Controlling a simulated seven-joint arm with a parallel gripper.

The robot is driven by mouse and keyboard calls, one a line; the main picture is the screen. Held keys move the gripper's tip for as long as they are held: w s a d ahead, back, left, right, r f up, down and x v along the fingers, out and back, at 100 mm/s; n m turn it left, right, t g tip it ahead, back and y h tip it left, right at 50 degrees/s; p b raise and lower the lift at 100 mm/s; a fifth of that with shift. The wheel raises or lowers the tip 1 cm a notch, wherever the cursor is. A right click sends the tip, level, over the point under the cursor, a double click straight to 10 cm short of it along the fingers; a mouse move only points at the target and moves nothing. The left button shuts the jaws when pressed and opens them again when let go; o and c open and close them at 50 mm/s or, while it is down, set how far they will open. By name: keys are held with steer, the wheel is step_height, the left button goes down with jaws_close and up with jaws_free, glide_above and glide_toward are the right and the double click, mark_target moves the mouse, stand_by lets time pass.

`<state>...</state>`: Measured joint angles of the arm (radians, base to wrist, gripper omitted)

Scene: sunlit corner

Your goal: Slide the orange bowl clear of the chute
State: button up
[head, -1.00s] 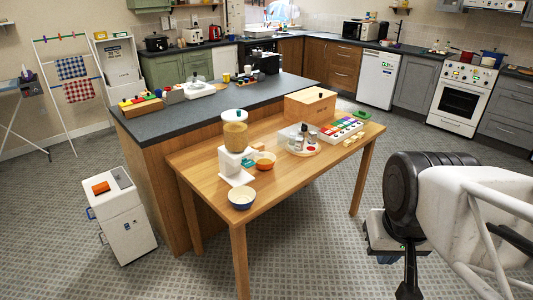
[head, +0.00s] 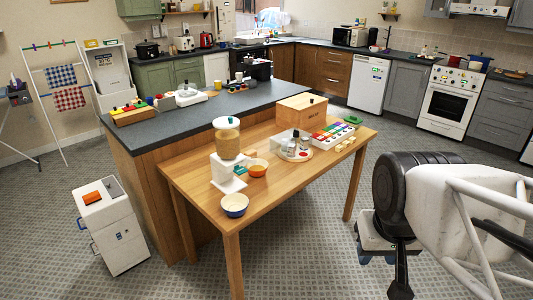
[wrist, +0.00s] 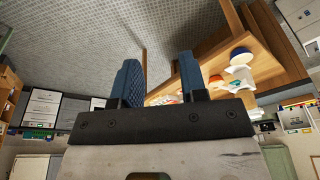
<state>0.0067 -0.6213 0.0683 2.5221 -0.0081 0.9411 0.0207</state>
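The orange bowl (head: 257,168) stands on the wooden table, close to the right of the white dispenser with its clear hopper and chute (head: 226,165). The exact gap between bowl and chute is too small to tell. A blue bowl with a pale inside (head: 234,205) stands at the table's near edge. In the wrist view the orange bowl (wrist: 216,79) and blue bowl (wrist: 240,55) show small and far off, beyond my fingers. My gripper (wrist: 160,82) is open and empty, its two blue fingers apart. It is away from the table, to the right in the head view.
A dark counter (head: 215,112) adjoins behind. The table's near right part is bare. Open floor lies between my arm and the table.

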steer(key=w+a+r+m+y, duration=0.1)
steer(key=w+a, duration=0.3)
steer(key=w, duration=1.6)
steer(key=w+a+m, duration=0.1)
steer(key=w+a, duration=0.2)
steer(key=w, duration=1.6)
steer(key=m+g+y, duration=0.1)
steer(key=m+g, duration=0.1)
steer(key=m, duration=0.1)
glide_toward(257, 169)
steer(key=s+d, duration=0.3)
steer(key=d, duration=0.1)
steer(key=shift+s+d+r, duration=0.3)
steer(key=shift+s+r, duration=0.1)
steer(key=shift+r, duration=0.1)
steer(key=shift+f, duration=0.15)
steer(key=shift+w+a+f, duration=0.1)
steer(key=shift+a+f, duration=0.2)
steer(key=shift+f, duration=0.9)
steer(key=shift+w+a+f, duration=0.15)
steer(key=shift+a+f, duration=0.15)
steer(key=shift+f, duration=0.95)
steer(key=shift+w+a+f, duration=0.1)
steer(key=shift+a+f, duration=0.15)
steer(key=shift+f, duration=0.95)
